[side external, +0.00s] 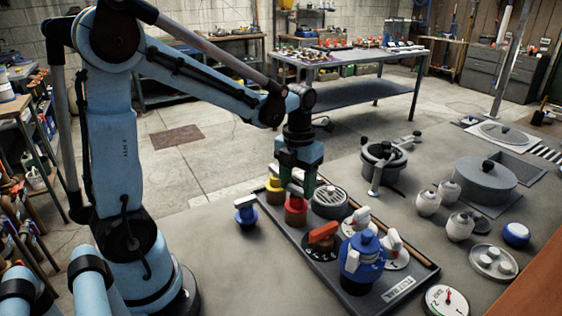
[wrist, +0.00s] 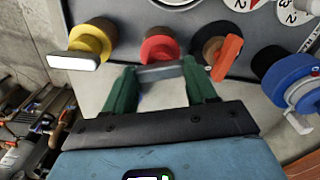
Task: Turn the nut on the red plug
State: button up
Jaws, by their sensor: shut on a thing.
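The red plug (side external: 295,205) stands on the dark tray near its back left edge. It also shows in the wrist view (wrist: 158,49), with a pale grey bar-like nut (wrist: 160,72) on its near end. My gripper (side external: 298,188) points down over the red plug. In the wrist view its two green fingers (wrist: 160,78) sit one on each side of the grey nut and are shut on it. In the side external view the fingers and my wrist partly hide the nut.
A yellow plug (wrist: 91,38) with a white bar stands left of the red one. An orange-handled valve (wrist: 227,58) stands close on the right. A blue fitting (side external: 362,256) and round dials crowd the tray (side external: 316,268). A loose blue fitting (side external: 246,212) stands outside, left.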

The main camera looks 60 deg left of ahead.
aim_at(297, 187)
dwell(0.4)
jog(key=o, duration=1.1)
notch_tip(297, 187, up, 12)
jog(key=shift+r, duration=0.1)
